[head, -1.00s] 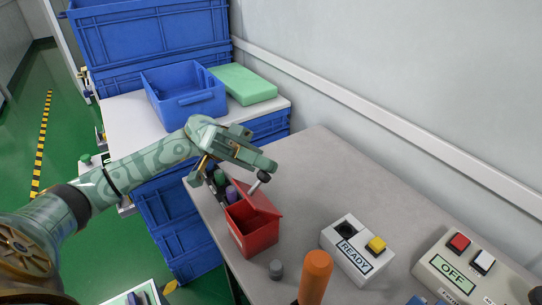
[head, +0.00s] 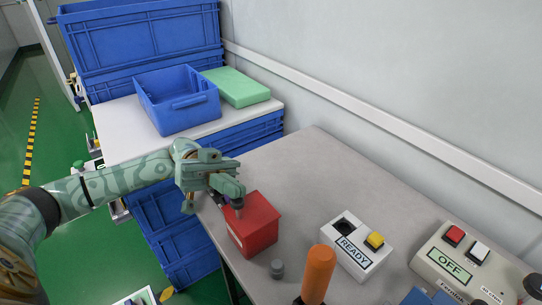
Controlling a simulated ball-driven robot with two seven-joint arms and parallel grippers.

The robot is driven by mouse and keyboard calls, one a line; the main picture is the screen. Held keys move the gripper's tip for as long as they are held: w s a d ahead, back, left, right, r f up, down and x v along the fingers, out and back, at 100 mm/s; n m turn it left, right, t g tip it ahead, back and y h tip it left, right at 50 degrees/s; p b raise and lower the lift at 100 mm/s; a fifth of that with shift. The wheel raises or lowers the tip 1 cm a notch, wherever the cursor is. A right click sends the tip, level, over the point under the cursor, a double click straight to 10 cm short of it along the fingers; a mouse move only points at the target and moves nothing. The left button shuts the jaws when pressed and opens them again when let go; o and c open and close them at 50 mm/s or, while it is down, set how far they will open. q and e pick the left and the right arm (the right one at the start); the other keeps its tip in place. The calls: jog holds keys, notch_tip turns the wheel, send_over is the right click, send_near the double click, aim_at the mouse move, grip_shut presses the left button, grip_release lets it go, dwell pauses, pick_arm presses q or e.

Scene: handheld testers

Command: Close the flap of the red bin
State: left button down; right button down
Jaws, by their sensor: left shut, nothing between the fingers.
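The red bin (head: 256,240) stands on the grey table near its left edge. Its flap (head: 257,212) now lies down over the top of the bin, and the inside is hidden. My left gripper (head: 238,205) is shut and empty, pointing down at the left part of the flap. Its fingertips are at or just above the flap; I cannot tell whether they touch. My right gripper is not in view.
To the right are the READY box (head: 356,247) and the OFF box (head: 455,265). A blue crate (head: 178,98) and green block (head: 236,87) sit behind. The table behind the bin is clear.

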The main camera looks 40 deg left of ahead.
pick_arm(q)
jog(key=shift+s+f, duration=0.1)
jog(key=shift+f, duration=0.05)
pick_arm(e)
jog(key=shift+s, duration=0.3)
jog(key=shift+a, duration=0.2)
pick_arm(q)
jog(key=shift+f, duration=0.1)
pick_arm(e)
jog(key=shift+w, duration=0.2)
pick_arm(q)
jog(key=shift+a, duration=0.1)
